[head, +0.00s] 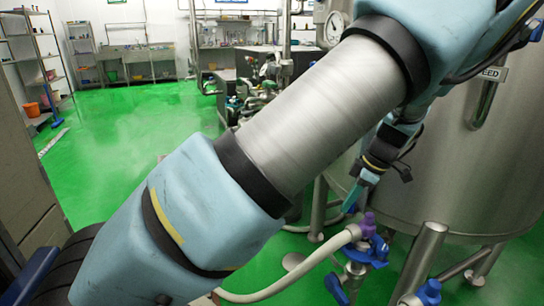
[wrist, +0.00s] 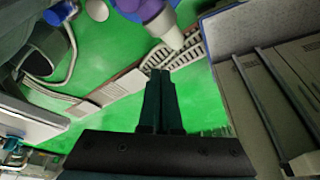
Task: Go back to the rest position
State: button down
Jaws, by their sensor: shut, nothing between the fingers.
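My arm crosses the head view from lower left to upper right. My gripper (head: 354,200) hangs beyond it, pointing down in front of the large steel tank (head: 460,150). In the wrist view my gripper (wrist: 160,72) has its two dark fingers together, with nothing between them. Below the fingertips are the green floor and a floor drain grate (wrist: 182,52). My arm hides much of the middle of the head view.
A purple valve fitting (head: 366,225) with a pale hose (head: 290,283) stands close to my gripper. Blue valve handles (head: 430,292) and tank legs (head: 420,262) are at the lower right. Open green floor (head: 110,150) lies at the left, with benches behind.

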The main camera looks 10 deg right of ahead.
jog(key=w+a+r+m+g+p, duration=0.1)
jog(key=w+a+r, duration=0.1)
jog(key=a, duration=0.3)
jog(key=w+a+r+m+g+p, duration=0.1)
jog(key=w+a+r, duration=0.1)
jog(key=a, duration=0.4)
jog(key=s+a+r+m+h+p, duration=0.1)
jog(key=s+a+r+m+p, duration=0.1)
jog(key=a, duration=0.6)
jog(key=s+a+r+m+t+h+p, duration=0.1)
jog(key=a+r+m, duration=0.4)
jog(key=a, duration=0.4)
jog(key=s+a+r+m+h+p, duration=0.1)
jog(key=a+r+m, duration=0.3)
jog(key=a, duration=0.5)
jog(key=shift+s+a+r+t+p, duration=0.25)
jog(key=shift+s+r+t+p, duration=0.05)
jog(key=shift+s+p, duration=0.55)
jog(key=c, duration=1.6)
grip_release()
